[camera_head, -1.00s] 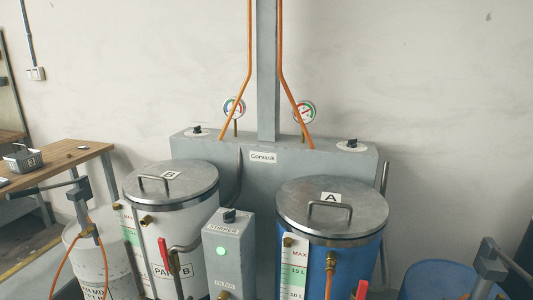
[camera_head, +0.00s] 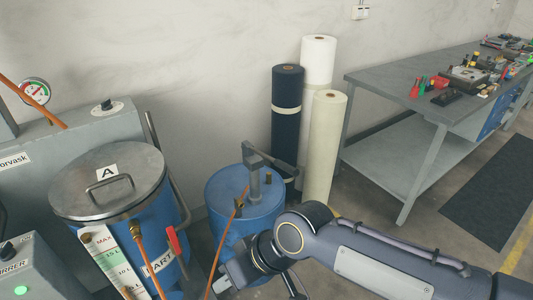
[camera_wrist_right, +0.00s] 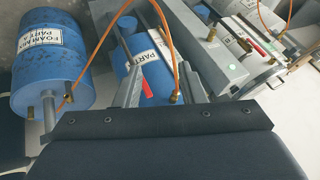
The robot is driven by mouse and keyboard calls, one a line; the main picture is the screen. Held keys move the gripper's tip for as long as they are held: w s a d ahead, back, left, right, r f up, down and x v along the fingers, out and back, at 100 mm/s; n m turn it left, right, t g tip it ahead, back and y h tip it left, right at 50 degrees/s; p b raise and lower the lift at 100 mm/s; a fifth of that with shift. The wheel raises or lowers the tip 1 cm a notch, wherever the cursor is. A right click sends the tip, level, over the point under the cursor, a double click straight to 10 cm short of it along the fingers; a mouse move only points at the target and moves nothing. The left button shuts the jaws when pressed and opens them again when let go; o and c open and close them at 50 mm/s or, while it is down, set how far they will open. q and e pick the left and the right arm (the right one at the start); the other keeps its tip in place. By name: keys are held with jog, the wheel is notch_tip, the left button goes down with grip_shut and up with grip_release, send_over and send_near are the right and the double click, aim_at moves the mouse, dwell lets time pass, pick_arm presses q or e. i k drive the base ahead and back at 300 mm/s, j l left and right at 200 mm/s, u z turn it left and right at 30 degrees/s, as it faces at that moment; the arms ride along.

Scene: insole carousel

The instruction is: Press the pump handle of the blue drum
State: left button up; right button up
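The blue drum (camera_head: 231,190) stands on the floor in the middle of the head view. A grey pump (camera_head: 254,180) rises from its lid, and its handle (camera_head: 275,160) is a dark lever slanting down to the right. In the right wrist view the drum (camera_wrist_right: 45,82) lies at the left with a white label, and its pump post (camera_wrist_right: 48,108) shows low down. My right gripper (camera_head: 226,284) is low in front of the drum, apart from the handle. In the wrist view its two fingers (camera_wrist_right: 151,70) stand apart with nothing held between them. My left gripper is out of view.
A blue tank marked A (camera_head: 166,203) with a metal lid (camera_head: 108,185) stands left of the drum. Orange hoses (camera_head: 150,265) run nearby. Upright rolls (camera_head: 324,150) stand close behind the drum. A grey workbench (camera_head: 405,82) is at the right, with open floor before it.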

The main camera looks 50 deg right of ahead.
aim_at(291, 170)
jog(key=z, duration=1.7)
